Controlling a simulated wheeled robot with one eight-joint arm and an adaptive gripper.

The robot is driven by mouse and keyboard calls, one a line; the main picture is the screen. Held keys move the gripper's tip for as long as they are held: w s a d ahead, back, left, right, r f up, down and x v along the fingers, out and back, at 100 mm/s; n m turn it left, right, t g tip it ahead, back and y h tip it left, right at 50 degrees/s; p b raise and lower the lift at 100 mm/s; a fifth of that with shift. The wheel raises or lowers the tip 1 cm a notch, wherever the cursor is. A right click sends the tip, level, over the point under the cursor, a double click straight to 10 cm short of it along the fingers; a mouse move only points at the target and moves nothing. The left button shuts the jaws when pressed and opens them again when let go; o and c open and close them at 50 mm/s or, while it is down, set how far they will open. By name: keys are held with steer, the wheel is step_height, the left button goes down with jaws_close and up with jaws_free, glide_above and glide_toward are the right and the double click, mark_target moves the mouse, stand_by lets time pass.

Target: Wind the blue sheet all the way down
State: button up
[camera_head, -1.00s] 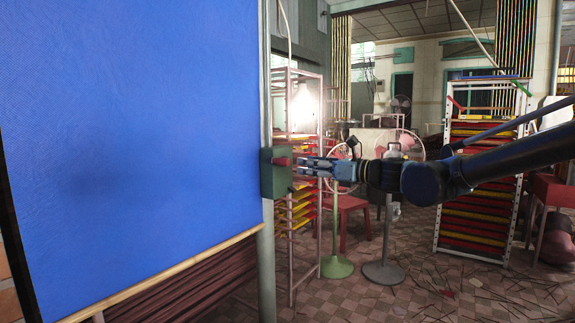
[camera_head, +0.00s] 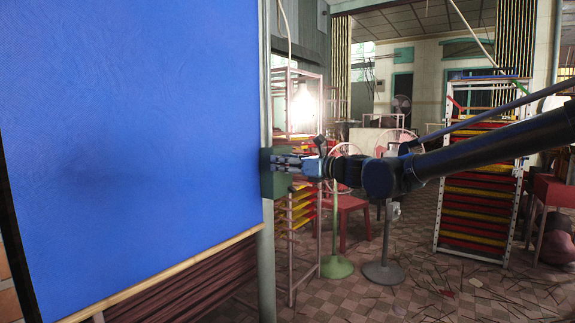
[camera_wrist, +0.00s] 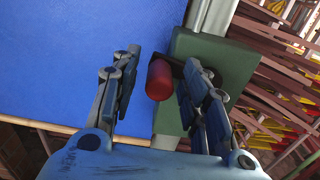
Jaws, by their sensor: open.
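The blue sheet (camera_head: 130,130) hangs at the left in the head view, with a wooden bar (camera_head: 165,272) along its lower edge. A green box (camera_head: 268,185) is fixed on the grey post at the sheet's right edge. In the wrist view, a red crank knob (camera_wrist: 159,80) sticks out beside the green box (camera_wrist: 215,62). My gripper (camera_head: 280,163) is at the box in the head view, hiding the knob there. In the wrist view my gripper (camera_wrist: 160,75) is open, with the knob between its two fingers, nearer the right one. No grip on it shows.
A grey post (camera_head: 266,265) carries the box. A lit bulb (camera_head: 302,108) and a rack of coloured trays (camera_head: 303,210) stand behind my gripper. Green (camera_head: 336,266) and grey (camera_head: 384,273) stand bases are on the tiled floor, with another tray rack (camera_head: 482,190) at the right.

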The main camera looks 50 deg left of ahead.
jaws_close()
steer(key=shift+r, duration=0.1)
steer(key=r+m, duration=0.2)
steer(key=m, duration=0.1)
steer(key=shift+w, duration=0.4)
steer(key=m, duration=0.1)
steer(key=r+m, duration=0.1)
steer(key=w+m, duration=0.1)
steer(key=m, duration=0.1)
steer(key=shift+w+a+r, duration=0.1)
steer(key=shift+a+r, duration=0.15)
steer(key=shift+r, duration=0.1)
steer(key=shift+w+a+r+m, duration=0.25)
steer(key=shift+w+m, duration=0.5)
steer(key=shift+m, duration=0.7)
steer(key=shift+w+a+r+m, duration=0.1)
steer(key=shift+w+r+m, duration=0.3)
steer(key=shift+w+m, duration=0.75)
steer(key=shift+w+a+r+m, duration=0.2)
steer(key=shift+w+r+m, duration=0.15)
steer(key=shift+m, duration=1.45)
steer(key=shift+w, duration=0.1)
